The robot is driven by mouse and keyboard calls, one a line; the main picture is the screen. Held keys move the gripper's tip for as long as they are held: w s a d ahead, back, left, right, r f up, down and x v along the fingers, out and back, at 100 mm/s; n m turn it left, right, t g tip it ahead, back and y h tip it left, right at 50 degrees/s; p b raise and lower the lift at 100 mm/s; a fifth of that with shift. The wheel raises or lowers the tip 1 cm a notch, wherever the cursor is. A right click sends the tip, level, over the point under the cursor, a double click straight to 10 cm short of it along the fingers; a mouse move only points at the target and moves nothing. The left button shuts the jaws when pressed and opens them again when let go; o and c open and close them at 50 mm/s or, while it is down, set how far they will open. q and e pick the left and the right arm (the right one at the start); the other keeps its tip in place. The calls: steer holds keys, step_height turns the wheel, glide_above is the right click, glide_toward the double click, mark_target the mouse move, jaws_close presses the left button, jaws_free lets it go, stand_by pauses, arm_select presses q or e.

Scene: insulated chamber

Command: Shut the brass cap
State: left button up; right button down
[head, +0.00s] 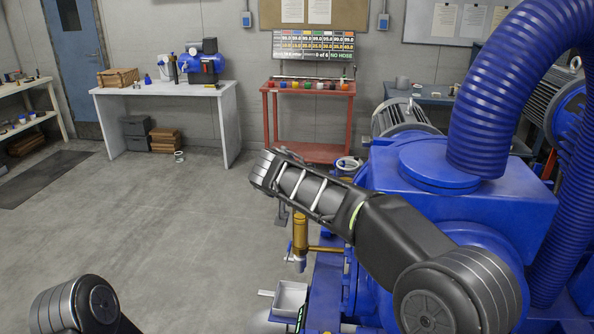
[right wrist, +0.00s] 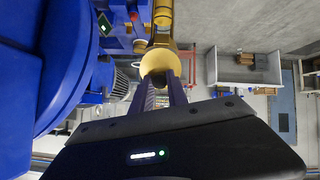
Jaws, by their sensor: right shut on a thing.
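The brass cap (right wrist: 158,62) shows as a round yellow disc in the middle of the right wrist view, in front of the brass pipework (right wrist: 162,15). My right gripper (right wrist: 161,82) has its two dark fingers at the cap, shut on it. In the head view a vertical brass fitting (head: 300,232) stands at the left side of the blue machine (head: 470,195), below my right arm. The arm hides part of this area, and I cannot make out the cap clearly there. My left gripper is out of view; only part of the left arm shows at the bottom left.
A large blue ribbed hose (head: 480,115) arches over the machine at the right. A small pale tray (head: 290,298) sits below the brass fitting. A red cart (head: 308,120) and a white table (head: 165,93) stand at the back. The floor at the left is clear.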

stand_by(0.4)
steer(key=c, duration=1.3)
jaws_free()
steer(key=b+v, duration=0.3)
steer(key=v, duration=0.4)
steer(key=shift+s+r, duration=0.2)
steer(key=shift+s, duration=0.1)
